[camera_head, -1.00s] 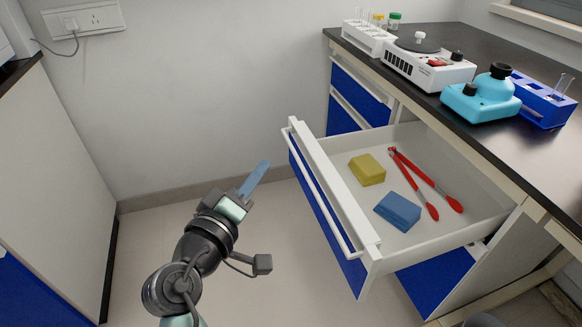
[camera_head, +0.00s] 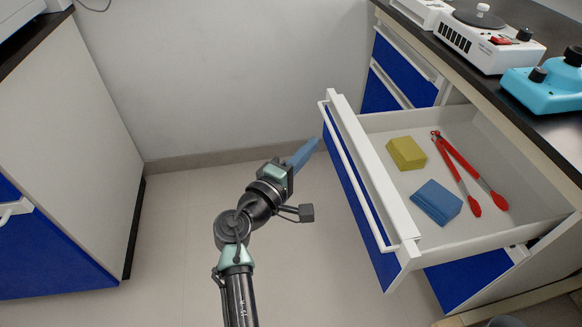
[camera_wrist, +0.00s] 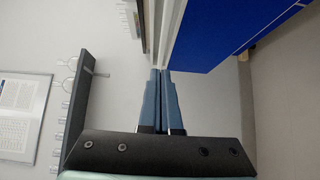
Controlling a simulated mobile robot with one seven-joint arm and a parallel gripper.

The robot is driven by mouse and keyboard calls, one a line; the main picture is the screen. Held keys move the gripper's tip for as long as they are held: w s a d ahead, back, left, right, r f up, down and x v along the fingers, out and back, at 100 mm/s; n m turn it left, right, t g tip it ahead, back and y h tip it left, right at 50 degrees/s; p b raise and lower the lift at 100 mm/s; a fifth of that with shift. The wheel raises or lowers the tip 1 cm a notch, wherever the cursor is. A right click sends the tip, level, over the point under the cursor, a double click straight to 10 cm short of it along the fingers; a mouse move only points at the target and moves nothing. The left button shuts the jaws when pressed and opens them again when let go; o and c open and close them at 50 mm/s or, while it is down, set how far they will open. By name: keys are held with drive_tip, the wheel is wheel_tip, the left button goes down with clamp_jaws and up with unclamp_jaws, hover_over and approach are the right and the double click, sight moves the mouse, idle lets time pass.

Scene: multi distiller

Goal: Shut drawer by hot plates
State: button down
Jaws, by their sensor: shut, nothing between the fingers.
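The drawer (camera_head: 378,180) has a blue front and a white handle bar, and it is pulled well out from the counter in the head view. A yellow block, a blue block and red tongs lie inside it. My gripper (camera_head: 314,144) is shut and empty, just left of the drawer front near its far end. In the wrist view my gripper (camera_wrist: 161,72) has its fingers together, with the blue front (camera_wrist: 215,35) beyond to the right. I cannot tell whether the tips touch the drawer. A white hot plate device (camera_head: 490,40) stands on the counter above.
A teal device (camera_head: 545,90) stands on the black counter at the right. More blue drawers (camera_head: 385,85) sit behind the open one, their fronts in line with the counter. Another cabinet (camera_head: 70,150) stands at the left. The floor between is clear.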

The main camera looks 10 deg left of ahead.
sight(333, 137)
drive_tip(key=shift+w+d, duration=0.2)
drive_tip(key=shift+d, duration=0.55)
drive_tip(key=shift+w+d, duration=0.2)
drive_tip(key=shift+d, duration=0.5)
